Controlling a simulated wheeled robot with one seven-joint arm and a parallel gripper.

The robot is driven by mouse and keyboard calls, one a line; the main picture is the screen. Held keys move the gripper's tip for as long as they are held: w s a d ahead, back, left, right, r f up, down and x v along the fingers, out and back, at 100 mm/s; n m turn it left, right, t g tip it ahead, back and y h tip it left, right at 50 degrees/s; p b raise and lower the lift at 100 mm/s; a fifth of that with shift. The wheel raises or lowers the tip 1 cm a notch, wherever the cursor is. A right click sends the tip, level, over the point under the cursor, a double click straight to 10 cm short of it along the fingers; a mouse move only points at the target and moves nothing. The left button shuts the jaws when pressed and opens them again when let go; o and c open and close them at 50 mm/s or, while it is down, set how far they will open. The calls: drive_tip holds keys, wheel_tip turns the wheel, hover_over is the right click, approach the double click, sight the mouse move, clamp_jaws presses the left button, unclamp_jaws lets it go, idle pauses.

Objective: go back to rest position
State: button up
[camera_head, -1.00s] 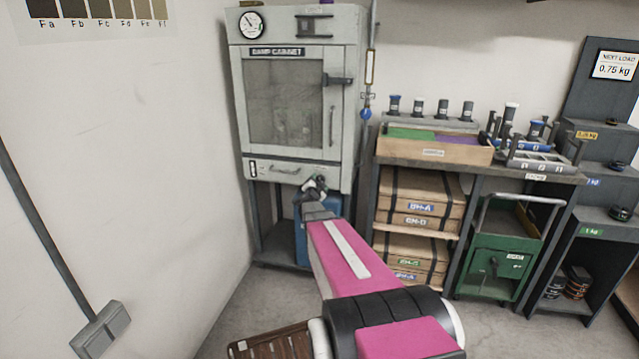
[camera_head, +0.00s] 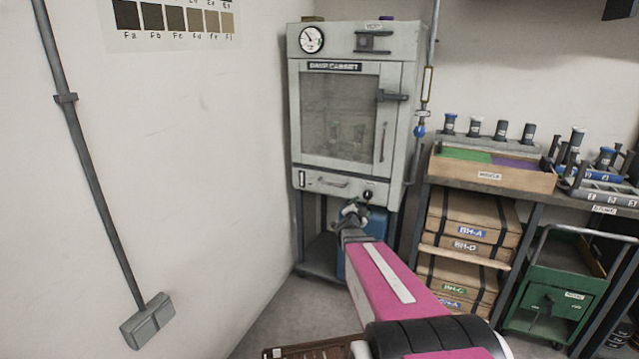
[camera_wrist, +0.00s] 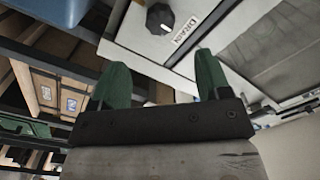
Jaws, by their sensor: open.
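My arm, with a pink panel, reaches toward the lower front of the grey damp cabinet (camera_head: 350,115) in the head view. My gripper (camera_head: 354,212) is small there and sits just below the cabinet's drawer, near a dark knob (camera_head: 368,195). In the wrist view my gripper (camera_wrist: 165,85) shows two green fingers spread well apart with nothing between them. A dark knob (camera_wrist: 160,18) beside a label reading "DRAIN" is beyond the fingertips, apart from them. The cabinet door (camera_head: 340,115) looks shut.
A blue container (camera_head: 375,240) stands under the cabinet, behind my gripper. To the right are a shelf with wooden boxes (camera_head: 470,228), a tray (camera_head: 500,172) on top, and a green cart (camera_head: 560,290). A wall with a conduit (camera_head: 95,170) is at left.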

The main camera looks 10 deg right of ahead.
drive_tip(key=s+a+f+n+g+y, duration=0.2)
drive_tip(key=s+a+f+n+y, duration=0.1)
drive_tip(key=a+n+y, duration=0.4)
drive_tip(key=s+a+f+n+g+y, duration=0.3)
drive_tip(key=s+a+n+y, duration=0.1)
drive_tip(key=a, duration=0.5)
drive_tip(key=s+a+f+n+g, duration=0.1)
drive_tip(key=s+n+g, duration=0.1)
drive_tip(key=s+g, duration=0.3)
drive_tip(key=s+f+n+g+h, duration=0.1)
drive_tip(key=s+g, duration=0.4)
drive_tip(key=s, duration=0.8)
drive_tip(key=shift+s+a+f+n, duration=0.25)
drive_tip(key=shift+a+f+n, duration=0.1)
drive_tip(key=shift+f+n, duration=0.55)
drive_tip(key=shift+r, duration=0.15)
